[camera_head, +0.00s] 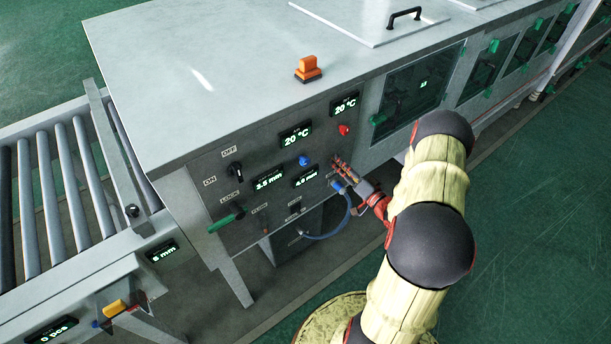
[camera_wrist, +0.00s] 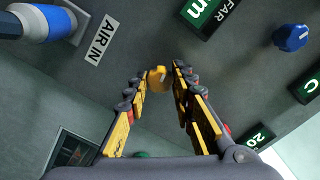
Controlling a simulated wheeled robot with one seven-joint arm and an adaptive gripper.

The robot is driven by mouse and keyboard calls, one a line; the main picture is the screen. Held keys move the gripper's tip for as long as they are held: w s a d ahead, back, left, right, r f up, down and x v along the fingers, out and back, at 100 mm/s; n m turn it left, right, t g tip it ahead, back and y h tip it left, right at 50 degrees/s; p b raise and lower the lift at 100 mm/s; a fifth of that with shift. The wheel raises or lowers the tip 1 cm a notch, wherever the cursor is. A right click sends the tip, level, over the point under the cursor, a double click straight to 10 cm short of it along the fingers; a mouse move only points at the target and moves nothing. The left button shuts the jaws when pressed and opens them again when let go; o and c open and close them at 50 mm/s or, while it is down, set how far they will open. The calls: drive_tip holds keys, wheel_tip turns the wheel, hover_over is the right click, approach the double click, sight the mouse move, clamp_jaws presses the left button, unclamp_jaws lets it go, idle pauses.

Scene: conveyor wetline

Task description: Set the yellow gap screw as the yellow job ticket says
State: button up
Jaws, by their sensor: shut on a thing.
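A small yellow knob (camera_wrist: 157,76), which looks like the gap screw, sits on the grey machine panel in the wrist view. My gripper (camera_wrist: 156,88) is shut around it, with a fingertip on each side. In the head view my gripper (camera_head: 343,168) is at the panel's right part and hides the knob. A display (camera_head: 306,179) reading about 4.0, its unit hard to read, is just left of my gripper. Another display (camera_head: 269,180) reads 3.5 mm. No yellow job ticket can be made out.
A blue air fitting (camera_wrist: 50,22) at the AIR IN label (camera_wrist: 101,40) is close to my gripper; its blue hose (camera_head: 340,225) loops below. A blue knob (camera_head: 304,160), red knob (camera_head: 343,130) and green lever (camera_head: 226,219) are on the panel. A roller conveyor (camera_head: 55,195) is at left.

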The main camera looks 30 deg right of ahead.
drive_tip(key=shift+m, duration=0.4)
drive_tip(key=shift+m+p, duration=0.75)
drive_tip(key=shift+m, duration=0.25)
drive_tip(key=o, duration=0.8)
drive_tip(key=s, duration=0.6)
drive_tip(key=shift+d+p, duration=0.25)
drive_tip(key=shift+p, duration=0.15)
